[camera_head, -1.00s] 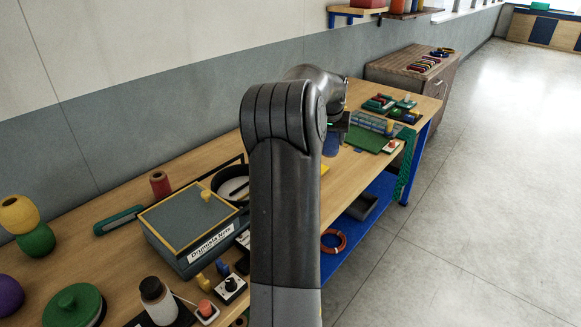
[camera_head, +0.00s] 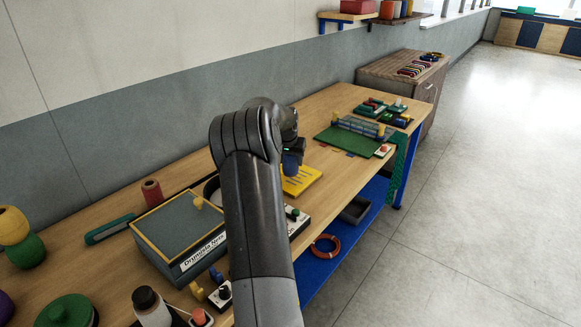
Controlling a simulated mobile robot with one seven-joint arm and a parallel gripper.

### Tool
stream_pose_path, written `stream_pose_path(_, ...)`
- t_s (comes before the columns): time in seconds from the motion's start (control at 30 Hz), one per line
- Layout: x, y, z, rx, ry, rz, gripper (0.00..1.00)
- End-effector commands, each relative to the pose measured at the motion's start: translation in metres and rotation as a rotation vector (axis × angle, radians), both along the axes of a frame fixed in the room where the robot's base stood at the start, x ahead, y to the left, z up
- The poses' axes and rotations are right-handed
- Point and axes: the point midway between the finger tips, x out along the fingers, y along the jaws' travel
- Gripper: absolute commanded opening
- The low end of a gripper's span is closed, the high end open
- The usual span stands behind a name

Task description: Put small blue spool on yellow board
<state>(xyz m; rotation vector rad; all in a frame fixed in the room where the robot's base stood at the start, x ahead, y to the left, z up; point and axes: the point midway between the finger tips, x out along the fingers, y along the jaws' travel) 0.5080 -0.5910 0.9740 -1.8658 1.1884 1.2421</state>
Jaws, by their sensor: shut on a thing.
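The yellow board (camera_head: 306,181) lies on the wooden bench, right of my arm, and my arm hides its left part. My gripper (camera_head: 293,152) is over the board's back left part, largely hidden by my own wrist. It is shut on the small blue spool (camera_head: 290,167), which shows just below it. The spool is upright in front of or over the board; I cannot tell whether it touches it.
A green mat (camera_head: 340,139) with a grey rack lies behind the board. A grey box with a yellow-edged lid (camera_head: 178,228) and a small box with a green knob (camera_head: 293,213) stand near my arm. A red spool (camera_head: 151,192) stands at the wall side.

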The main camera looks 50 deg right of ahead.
Motion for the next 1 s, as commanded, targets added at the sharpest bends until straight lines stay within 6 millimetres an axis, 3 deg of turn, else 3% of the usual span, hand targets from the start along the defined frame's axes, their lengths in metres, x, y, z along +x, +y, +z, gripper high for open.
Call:
stream_pose_path(0.2,0.000,0.000,-0.030,0.002,0.000,-0.001,0.28)
stream_pose_path(0.57,0.000,0.000,-0.034,0.002,0.001,0.000,0.28)
stream_pose_path(0.6,0.000,0.000,-0.033,0.002,0.001,0.000,0.57)
stream_pose_path(0.83,0.000,0.000,-0.033,0.002,0.001,0.000,0.75)
stream_pose_path(1.0,0.000,0.000,-0.033,0.002,0.001,0.000,0.75)
